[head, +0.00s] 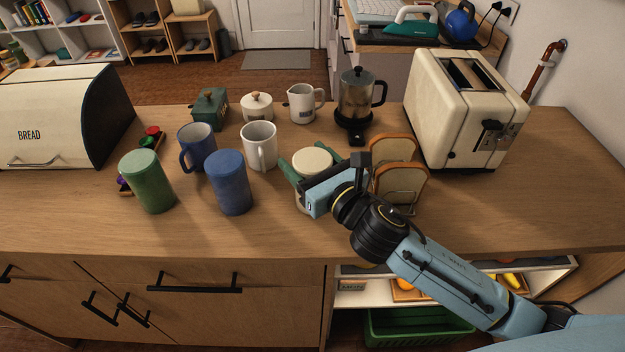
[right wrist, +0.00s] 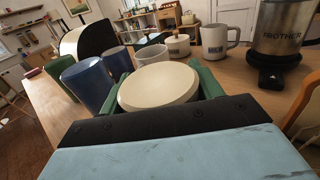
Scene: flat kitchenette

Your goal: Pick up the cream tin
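The cream tin (head: 312,162) is a round tin with a pale lid, upright on the wooden counter. Its lid fills the middle of the right wrist view (right wrist: 158,88). My right gripper (head: 304,163) reaches in low from the right, with one green finger on each side of the tin. In the right wrist view the fingers (right wrist: 160,80) lie close along both sides of the lid. The lid hides whether they press on the tin. My left gripper is not in view.
A white mug (head: 259,147), a blue canister (head: 229,183) and a blue mug (head: 196,148) stand left of the tin. A bread rack (head: 401,185) is close on the right, before the toaster (head: 463,110). A coffee press (head: 357,95) stands behind. The counter's front strip is clear.

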